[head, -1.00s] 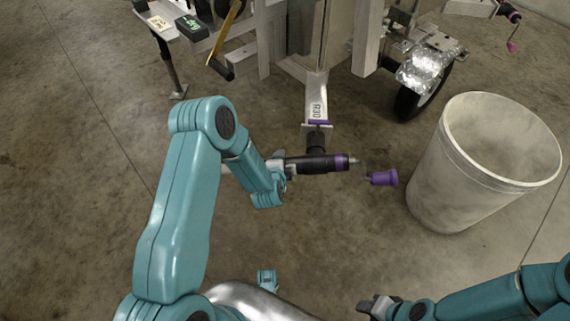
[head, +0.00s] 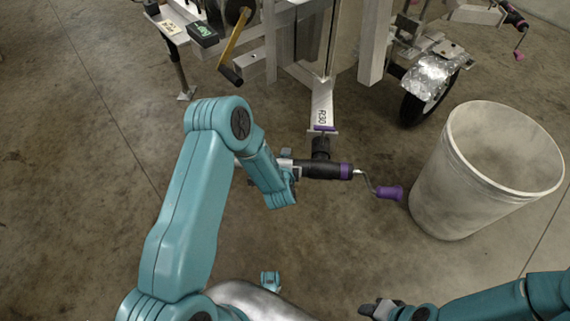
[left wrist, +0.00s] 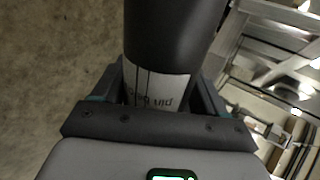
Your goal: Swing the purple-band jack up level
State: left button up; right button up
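The purple-band jack (head: 322,170) is a black tube lying roughly crosswise at the end of the trailer tongue (head: 322,105) marked R30. A purple band is at its right end, with a bent crank and purple handle (head: 390,192). My left gripper (head: 287,166) is at the jack's left end, partly hidden by my arm. In the left wrist view its fingers (left wrist: 155,95) lie on both sides of the jack's pale, lettered section, below the black tube (left wrist: 172,30). My right gripper (head: 372,308) is low in the head view, away from the jack; its fingers are unclear.
A large pale bin (head: 440,190) stands right of the crank handle, with a small gap. A trailer wheel (head: 425,95) and frame are behind. The floor at left is clear.

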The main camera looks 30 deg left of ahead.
pick_arm(q)
jog(key=shift+o, duration=0.7)
jog(key=shift+w+r, duration=0.1)
jog(key=shift+w, duration=0.05)
jog(key=shift+s, duration=0.2)
jog(key=p+v, duration=0.3)
jog(key=v, duration=1.3)
jog(key=shift+p, duration=0.4)
